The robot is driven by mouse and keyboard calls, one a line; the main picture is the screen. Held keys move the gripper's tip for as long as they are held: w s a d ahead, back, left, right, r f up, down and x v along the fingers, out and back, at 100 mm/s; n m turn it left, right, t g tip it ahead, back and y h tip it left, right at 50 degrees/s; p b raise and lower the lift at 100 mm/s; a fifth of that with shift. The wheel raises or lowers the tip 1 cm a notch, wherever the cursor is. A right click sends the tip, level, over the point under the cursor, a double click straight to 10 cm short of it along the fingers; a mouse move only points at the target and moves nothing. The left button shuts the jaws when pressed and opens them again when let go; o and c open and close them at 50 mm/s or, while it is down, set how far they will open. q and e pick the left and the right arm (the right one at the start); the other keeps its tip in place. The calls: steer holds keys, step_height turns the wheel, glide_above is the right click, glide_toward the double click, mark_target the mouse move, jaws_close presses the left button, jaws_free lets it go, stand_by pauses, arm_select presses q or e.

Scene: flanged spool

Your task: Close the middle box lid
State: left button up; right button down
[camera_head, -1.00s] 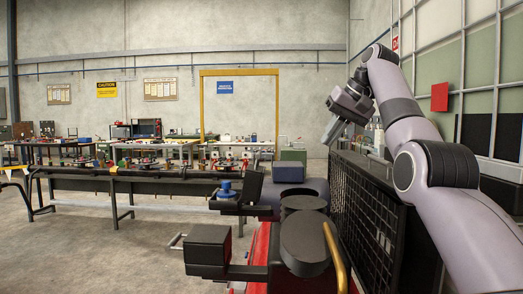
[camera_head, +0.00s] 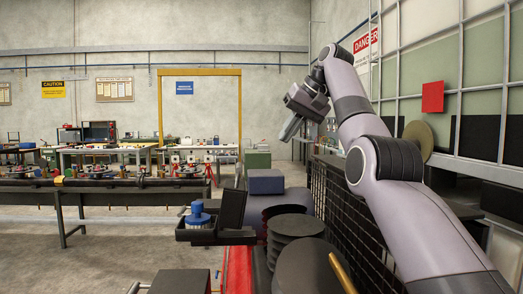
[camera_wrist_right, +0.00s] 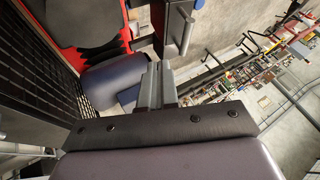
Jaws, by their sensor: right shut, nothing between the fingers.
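A black open box (camera_head: 202,237) stands left of the red strip, in the middle of the head view. Its dark lid (camera_head: 231,209) is raised, standing nearly upright at the box's right side. A blue spool (camera_head: 198,214) with a pale ribbed lower part sits in the box. My right gripper (camera_head: 289,131) is shut and empty, high up and to the right of the lid, pointing down-left and well apart from it. Its closed fingers (camera_wrist_right: 156,86) also show in the right wrist view. My left gripper is not in view.
A dark box with a flat top (camera_head: 180,282) is at the near bottom edge. A blue-purple box (camera_head: 265,181) and a green box (camera_head: 257,160) stand farther back. Stacked dark round discs (camera_head: 295,226) lie to the right, beside a black mesh fence (camera_head: 340,205).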

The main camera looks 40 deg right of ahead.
steer(key=w+a+f, duration=0.4)
steer(key=w+f, duration=0.4)
steer(key=shift+a+r, duration=0.15)
stand_by(0.5)
